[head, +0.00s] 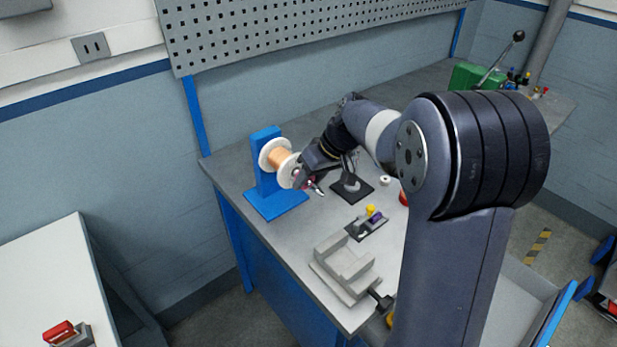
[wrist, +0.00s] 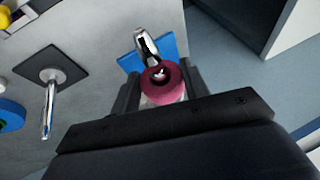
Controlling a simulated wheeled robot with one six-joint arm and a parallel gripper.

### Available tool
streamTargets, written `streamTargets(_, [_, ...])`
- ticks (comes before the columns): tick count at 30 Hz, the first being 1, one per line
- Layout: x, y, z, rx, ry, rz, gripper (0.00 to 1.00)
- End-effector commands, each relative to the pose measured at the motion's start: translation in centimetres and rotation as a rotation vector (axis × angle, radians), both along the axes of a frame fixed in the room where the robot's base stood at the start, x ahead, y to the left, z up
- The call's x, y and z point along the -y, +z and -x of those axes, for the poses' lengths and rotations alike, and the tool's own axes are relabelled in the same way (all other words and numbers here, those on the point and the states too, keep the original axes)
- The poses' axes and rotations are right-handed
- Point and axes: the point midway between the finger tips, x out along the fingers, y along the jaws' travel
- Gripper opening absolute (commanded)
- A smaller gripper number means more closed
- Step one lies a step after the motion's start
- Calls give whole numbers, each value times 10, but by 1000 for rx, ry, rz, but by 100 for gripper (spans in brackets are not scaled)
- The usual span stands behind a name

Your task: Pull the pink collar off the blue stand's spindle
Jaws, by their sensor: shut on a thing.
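In the wrist view, the pink collar (wrist: 163,84) sits between the two fingers of my gripper (wrist: 160,92), which is shut on it. Something bright shows in its hole. Just beyond it stands a shiny metal spindle (wrist: 148,48) on a small blue base, the blue stand (wrist: 168,46). The spindle's near end runs up to the collar; I cannot tell whether it still passes through. In the head view my gripper (head: 308,178) is low over the table, with a little pink collar (head: 310,183) showing at its tips.
A blue bracket (head: 265,150) with a copper wire spool (head: 279,159) stands close left of my gripper. A black plate with a metal post (head: 351,187) is close on the right. A grey fixture (head: 342,270) lies nearer the front.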

Motion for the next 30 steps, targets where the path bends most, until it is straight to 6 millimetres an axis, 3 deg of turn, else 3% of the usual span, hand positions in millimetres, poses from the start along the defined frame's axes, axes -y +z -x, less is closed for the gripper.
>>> streamTargets(30, [8,0,12,0,0,0,21])
